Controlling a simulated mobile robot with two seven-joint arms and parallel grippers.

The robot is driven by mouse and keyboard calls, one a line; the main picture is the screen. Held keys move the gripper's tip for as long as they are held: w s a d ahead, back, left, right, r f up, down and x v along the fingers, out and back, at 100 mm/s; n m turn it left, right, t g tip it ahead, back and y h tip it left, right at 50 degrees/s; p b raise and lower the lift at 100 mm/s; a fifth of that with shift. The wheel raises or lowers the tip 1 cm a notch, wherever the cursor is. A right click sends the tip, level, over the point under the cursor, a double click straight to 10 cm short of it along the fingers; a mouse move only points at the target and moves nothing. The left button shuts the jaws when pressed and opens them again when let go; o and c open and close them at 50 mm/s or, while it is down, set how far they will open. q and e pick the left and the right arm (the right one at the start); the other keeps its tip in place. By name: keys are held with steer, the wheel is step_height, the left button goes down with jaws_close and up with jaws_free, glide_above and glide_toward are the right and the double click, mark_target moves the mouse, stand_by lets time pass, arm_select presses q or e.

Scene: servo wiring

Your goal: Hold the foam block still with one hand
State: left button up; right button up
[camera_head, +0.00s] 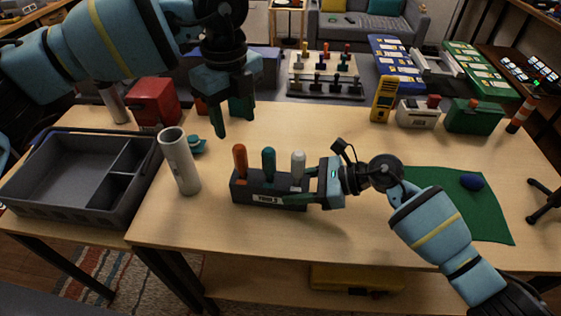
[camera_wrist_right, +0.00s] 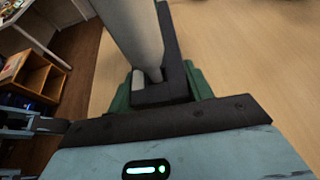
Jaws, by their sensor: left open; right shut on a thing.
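The dark foam block (camera_head: 258,190) stands near the table's front edge with a label on its front. An orange, a teal and a white-handled tool stand upright in it, left to right. My right gripper (camera_head: 306,185) is shut on the block's right end, one finger on the far side and one on the near side. In the right wrist view the block (camera_wrist_right: 160,90) lies between the green fingers, below the large white handle (camera_wrist_right: 135,30). My left gripper (camera_head: 228,115) is open and empty, above the table behind the block, apart from it.
A grey upright tube (camera_head: 180,162) stands just left of the block, with a small teal item (camera_head: 197,146) behind it. A grey compartment tray (camera_head: 60,205) is at the left. A green mat (camera_head: 490,215) with a dark blue object (camera_head: 472,181) lies at the right. Boxes line the back.

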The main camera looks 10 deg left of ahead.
arm_select(q)
steer(key=m, duration=2)
steer(key=shift+m, duration=0.4)
steer(key=m, duration=0.3)
steer(key=shift+a, duration=0.1)
steer(key=m, duration=0.4)
steer(key=shift+m, duration=0.4)
steer(key=m, duration=0.4)
steer(key=shift+m, duration=0.3)
